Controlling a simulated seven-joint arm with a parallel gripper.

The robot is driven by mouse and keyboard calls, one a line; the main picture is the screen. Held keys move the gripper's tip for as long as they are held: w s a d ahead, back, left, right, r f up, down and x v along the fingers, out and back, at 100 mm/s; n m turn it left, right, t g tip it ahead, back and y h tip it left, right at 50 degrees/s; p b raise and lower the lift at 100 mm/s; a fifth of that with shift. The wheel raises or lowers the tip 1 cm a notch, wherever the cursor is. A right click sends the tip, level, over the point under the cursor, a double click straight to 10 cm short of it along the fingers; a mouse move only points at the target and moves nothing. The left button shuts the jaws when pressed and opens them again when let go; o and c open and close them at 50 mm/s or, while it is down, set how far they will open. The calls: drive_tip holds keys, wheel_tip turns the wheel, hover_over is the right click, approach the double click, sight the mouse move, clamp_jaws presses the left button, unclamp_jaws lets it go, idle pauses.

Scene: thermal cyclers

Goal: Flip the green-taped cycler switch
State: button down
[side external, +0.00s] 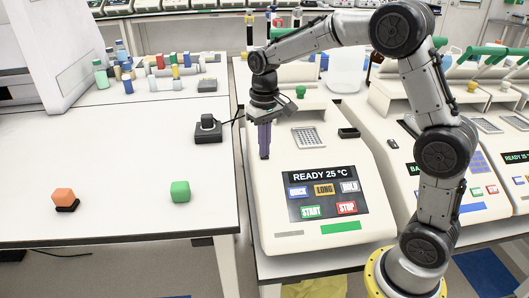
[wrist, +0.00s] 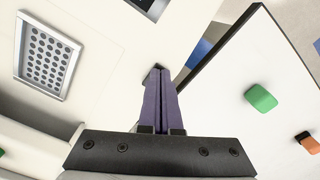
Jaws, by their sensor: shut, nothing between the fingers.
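The green-taped cycler (side external: 285,215) is a white machine with a green strip (side external: 340,227) on its front edge and a screen reading READY 25 °C (side external: 320,176). My gripper (side external: 264,156) points down with its purple fingers shut and empty at the cycler's left side. In the wrist view the closed fingertips (wrist: 158,72) are at a small dark part (wrist: 150,78) on the white casing, which may be the switch. The fingers partly cover it, so its position and any contact cannot be told.
A sample-well block (wrist: 48,57) is on the cycler's top. A second cycler (side external: 410,180) stands close on the right. Left, across a gap, a white table (side external: 110,215) holds an orange block (side external: 63,196), a green block (side external: 180,191) and a black device (side external: 208,130).

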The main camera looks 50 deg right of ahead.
drive_tip(key=shift+f, duration=0.15)
drive_tip(key=shift+r, duration=3.6)
